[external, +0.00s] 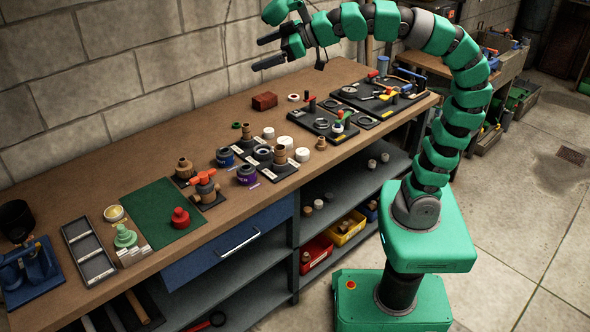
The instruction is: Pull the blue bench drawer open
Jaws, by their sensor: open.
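The blue bench drawer (222,246) sits under the front edge of the workbench, left of the middle. Its front appears flush with the bench, and a straight silver bar handle (240,243) runs across it. My gripper (262,53) is open and empty, high above the back of the bench near the block wall. It is far from the drawer, up and to the right of it in the picture. Its two dark fingers point left. Nothing hides the drawer front or handle.
The wooden benchtop (330,168) carries valves, caps, a green mat (155,222) and black fixture boards. A shelf with red (317,252) and yellow (345,228) bins lies right of the drawer. The concrete floor (530,230) is clear at right.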

